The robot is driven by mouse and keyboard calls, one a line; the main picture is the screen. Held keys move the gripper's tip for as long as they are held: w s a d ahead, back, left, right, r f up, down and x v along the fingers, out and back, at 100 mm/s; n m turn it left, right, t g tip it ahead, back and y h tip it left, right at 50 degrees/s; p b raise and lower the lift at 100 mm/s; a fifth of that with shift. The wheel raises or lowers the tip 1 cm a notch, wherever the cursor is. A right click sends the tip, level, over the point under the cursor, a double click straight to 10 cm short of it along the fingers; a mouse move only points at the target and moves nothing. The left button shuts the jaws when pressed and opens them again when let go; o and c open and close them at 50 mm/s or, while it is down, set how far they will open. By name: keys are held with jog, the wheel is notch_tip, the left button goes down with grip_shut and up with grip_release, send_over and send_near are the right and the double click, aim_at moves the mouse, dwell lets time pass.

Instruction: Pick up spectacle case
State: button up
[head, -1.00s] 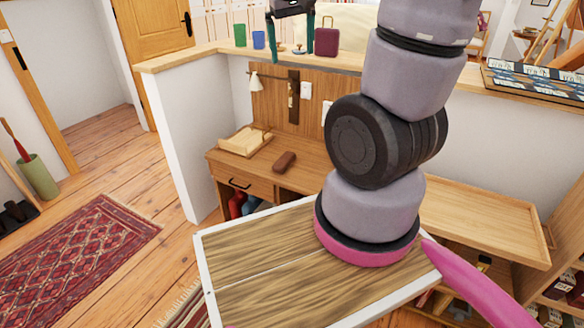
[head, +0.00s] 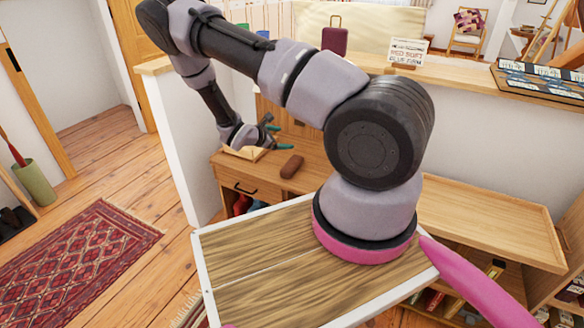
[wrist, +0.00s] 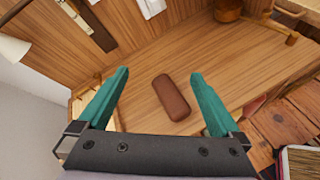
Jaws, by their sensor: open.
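The spectacle case is a brown, rounded oblong (head: 292,166) lying on the wooden desk (head: 318,172) in the head view. In the wrist view the case (wrist: 172,97) lies on the desk top between and beyond my fingertips, apart from them. My gripper (head: 272,132) has teal fingers and hangs above the back left of the desk, to the left of and behind the case. In the wrist view my gripper (wrist: 158,75) is open with nothing between its fingers. My arm partly hides the desk's back panel.
A light wooden tray (head: 238,153) sits at the desk's left end, partly behind my gripper. A wall lamp (wrist: 14,50) shows at the left of the wrist view. A brown round pot (wrist: 228,10) stands at the desk's far side. Desk top around the case is clear.

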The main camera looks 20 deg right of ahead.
aim_at(291, 163)
notch_tip(291, 163, down, 13)
jog(key=n+t, duration=0.1)
jog(key=n, duration=0.3)
jog(key=n+t+y, duration=0.1)
jog(key=n+t, duration=0.1)
jog(key=n, duration=0.2)
jog(key=shift+s+d+f, duration=0.1)
jog(key=shift+s+f, duration=0.05)
jog(key=shift+f, duration=0.05)
jog(key=shift+n+t, duration=0.3)
jog(key=x, duration=0.5)
jog(key=shift+f, duration=0.45)
jog(key=x, duration=0.5)
jog(key=shift+w+d+f, duration=0.1)
jog(key=shift+w+f, duration=0.05)
jog(key=shift+w, duration=0.15)
jog(key=c, duration=1.3)
